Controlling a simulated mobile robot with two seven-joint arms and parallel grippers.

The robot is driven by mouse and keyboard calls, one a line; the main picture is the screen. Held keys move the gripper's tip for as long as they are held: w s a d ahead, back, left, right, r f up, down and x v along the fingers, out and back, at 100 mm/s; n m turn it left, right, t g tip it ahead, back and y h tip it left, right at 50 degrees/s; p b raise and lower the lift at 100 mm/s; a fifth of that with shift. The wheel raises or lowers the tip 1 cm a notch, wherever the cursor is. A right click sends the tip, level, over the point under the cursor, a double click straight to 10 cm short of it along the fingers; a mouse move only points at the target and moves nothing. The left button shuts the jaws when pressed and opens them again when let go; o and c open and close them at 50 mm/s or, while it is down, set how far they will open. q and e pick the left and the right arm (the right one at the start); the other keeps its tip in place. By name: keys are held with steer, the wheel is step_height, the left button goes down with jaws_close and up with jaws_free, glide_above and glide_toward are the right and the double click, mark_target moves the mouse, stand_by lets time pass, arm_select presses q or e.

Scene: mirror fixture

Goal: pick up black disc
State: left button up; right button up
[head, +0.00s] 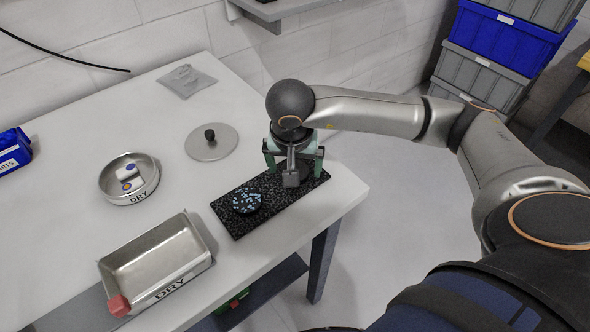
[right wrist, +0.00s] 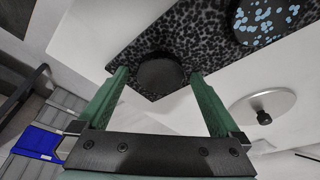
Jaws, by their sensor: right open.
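The black disc (right wrist: 159,75) lies on the black speckled mat (right wrist: 190,35) near one end of it, in the right wrist view. My right gripper (right wrist: 160,80) is open, with its green fingers on either side of the disc in that view; I cannot tell how far above it they are. In the head view my right gripper (head: 293,170) is over the right end of the mat (head: 270,212) and hides the black disc. My left gripper is not in view.
A blue-speckled disc (head: 246,201) sits on the mat's left part. A round lid (head: 211,146) with a black knob, a round DRY dish (head: 145,190) holding small items and a rectangular DRY tray (head: 160,262) with a red block (head: 119,305) at its corner stand left. The table edge is close on the right.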

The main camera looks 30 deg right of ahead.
steer(key=c, duration=1.4)
steer(key=shift+r, duration=0.1)
steer(key=shift+w+r, duration=0.1)
steer(key=shift+r, duration=0.5)
arm_select(q)
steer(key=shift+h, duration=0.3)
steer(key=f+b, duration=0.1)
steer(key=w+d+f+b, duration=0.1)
steer(key=b, duration=0.1)
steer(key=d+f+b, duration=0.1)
steer(key=b, duration=0.1)
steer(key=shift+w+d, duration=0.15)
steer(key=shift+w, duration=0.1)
arm_select(e)
steer(key=s+a+r, duration=0.3)
steer(key=s+r, duration=0.8)
steer(key=s, duration=0.2)
steer(key=shift+s+r, duration=0.3)
steer(key=shift+s, duration=0.1)
